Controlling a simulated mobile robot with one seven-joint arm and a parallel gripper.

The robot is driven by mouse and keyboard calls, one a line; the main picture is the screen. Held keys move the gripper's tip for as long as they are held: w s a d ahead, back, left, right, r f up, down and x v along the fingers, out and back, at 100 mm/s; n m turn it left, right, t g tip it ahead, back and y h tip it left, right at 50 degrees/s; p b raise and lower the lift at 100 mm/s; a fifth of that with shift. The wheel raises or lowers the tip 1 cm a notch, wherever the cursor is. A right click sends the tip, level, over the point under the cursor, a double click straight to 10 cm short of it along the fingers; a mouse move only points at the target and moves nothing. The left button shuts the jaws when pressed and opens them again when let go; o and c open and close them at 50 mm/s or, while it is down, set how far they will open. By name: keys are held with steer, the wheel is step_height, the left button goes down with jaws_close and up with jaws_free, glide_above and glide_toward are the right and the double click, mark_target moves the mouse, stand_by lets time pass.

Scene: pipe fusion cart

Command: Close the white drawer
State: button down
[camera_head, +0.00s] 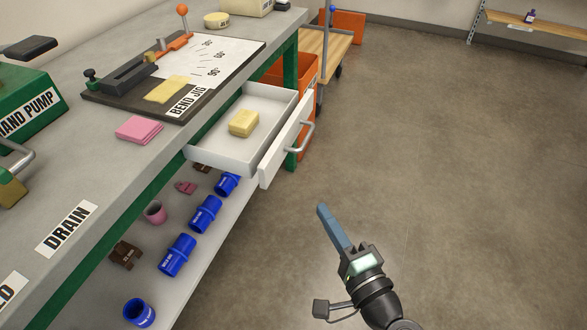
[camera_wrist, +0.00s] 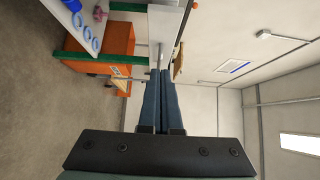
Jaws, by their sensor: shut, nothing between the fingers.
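The white drawer (camera_head: 212,154) stands pulled out from under the workbench in the head view. A yellow block (camera_head: 244,123) lies inside it. The drawer's white front panel (camera_head: 273,165) carries a grey bar handle (camera_head: 303,138). My gripper (camera_head: 321,207) is shut and empty, with long blue fingers. It is over the floor, to the right of and lower in the picture than the drawer front, apart from it. In the wrist view the shut fingertips (camera_wrist: 162,72) point toward the white drawer front (camera_wrist: 163,24) at the top.
The grey workbench (camera_head: 100,185) runs along the left, with a bend jig (camera_head: 115,108), pink cloth (camera_head: 139,129) and green hand pump (camera_head: 32,118) on it. Blue couplings (camera_head: 177,255) sit on the lower shelf. An orange bin (camera_head: 303,75) stands behind the drawer. The floor at right is clear.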

glide_toward(277, 162)
steer(key=w+d, duration=0.2)
steer(key=w, duration=0.1)
steer(key=w+a, duration=0.2)
steer(key=a, duration=0.1)
steer(key=shift+a+b, duration=0.3)
steer(key=shift+a, duration=0.05)
steer(key=shift+w+a, duration=0.2)
steer(key=shift+a, duration=0.25)
